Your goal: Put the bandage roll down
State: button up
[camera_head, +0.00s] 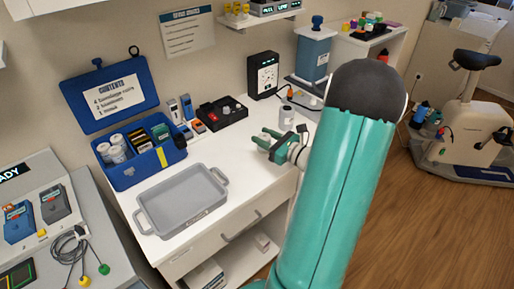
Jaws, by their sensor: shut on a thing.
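My gripper (262,137), with green fingers, is over the right part of the white table, pointing left. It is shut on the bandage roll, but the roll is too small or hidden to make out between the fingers. Other white rolls (116,148) stand in the left part of the open blue box (148,178). A small pale cylinder with a grey top (287,117) is just behind my gripper; I cannot tell if they touch. The empty grey tray (150,222) lies on the table to the left and in front of my gripper.
The white table (240,165) is bare between the tray and my gripper. A black case with a red part (222,113), a black device (263,75) and a blue container (313,55) stand along the back. My green arm hides the table's right end.

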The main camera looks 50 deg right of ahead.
jog(key=w+f, duration=0.3)
jog(key=shift+a+f, duration=0.1)
jog(key=shift+f, duration=1.6)
jog(key=shift+f, duration=0.1)
jog(key=o, duration=0.9)
jog(key=shift+o, duration=0.2)
